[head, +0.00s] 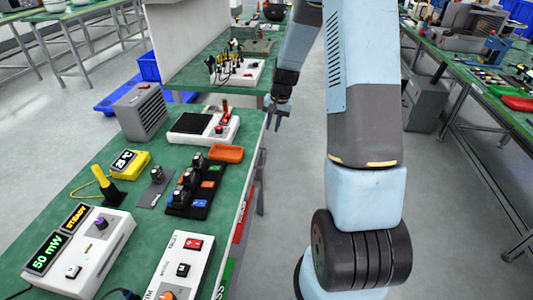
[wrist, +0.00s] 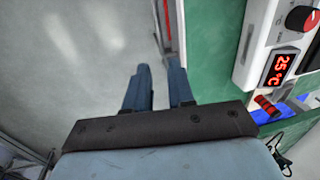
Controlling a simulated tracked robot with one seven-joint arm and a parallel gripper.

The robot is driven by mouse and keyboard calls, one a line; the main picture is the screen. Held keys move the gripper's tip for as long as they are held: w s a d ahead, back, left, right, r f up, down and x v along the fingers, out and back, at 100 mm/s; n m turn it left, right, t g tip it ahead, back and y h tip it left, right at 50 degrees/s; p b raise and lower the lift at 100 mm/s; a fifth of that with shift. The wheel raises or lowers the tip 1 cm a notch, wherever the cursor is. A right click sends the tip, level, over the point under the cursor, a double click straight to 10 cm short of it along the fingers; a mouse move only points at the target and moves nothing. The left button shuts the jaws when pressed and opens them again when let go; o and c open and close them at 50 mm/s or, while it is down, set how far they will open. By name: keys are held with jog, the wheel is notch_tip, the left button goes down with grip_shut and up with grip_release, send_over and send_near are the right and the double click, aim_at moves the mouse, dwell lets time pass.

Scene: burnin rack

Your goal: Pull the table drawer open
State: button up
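The near green-topped table (head: 75,170) runs along the left of the head view. A red panel (head: 242,217) and a green panel (head: 226,277) show on its right side. I cannot tell which part of that side is the drawer, and no handle is clear. My gripper (head: 277,116) hangs beside the table's far right corner, over the aisle. In the wrist view its two fingers (wrist: 159,68) are apart with nothing between them. A narrow red strip (wrist: 167,22) on the table's side lies ahead of them, beside the green top (wrist: 212,50).
The table holds a white instrument with a red knob (head: 222,128), a grey vented box (head: 141,111), an orange tray (head: 226,153) and a black rack (head: 196,190). Another green table (head: 480,95) stands at right. The aisle floor (head: 450,230) between is clear.

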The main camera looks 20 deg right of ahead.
aim_at(266, 152)
jog(key=f, duration=0.5)
jog(key=w+a+f, duration=0.1)
jog(key=f, duration=0.3)
jog(key=a+f, duration=0.1)
jog(key=f, duration=0.4)
jog(key=shift+w+f, duration=0.2)
jog(key=shift+f, duration=0.1)
grip_shut()
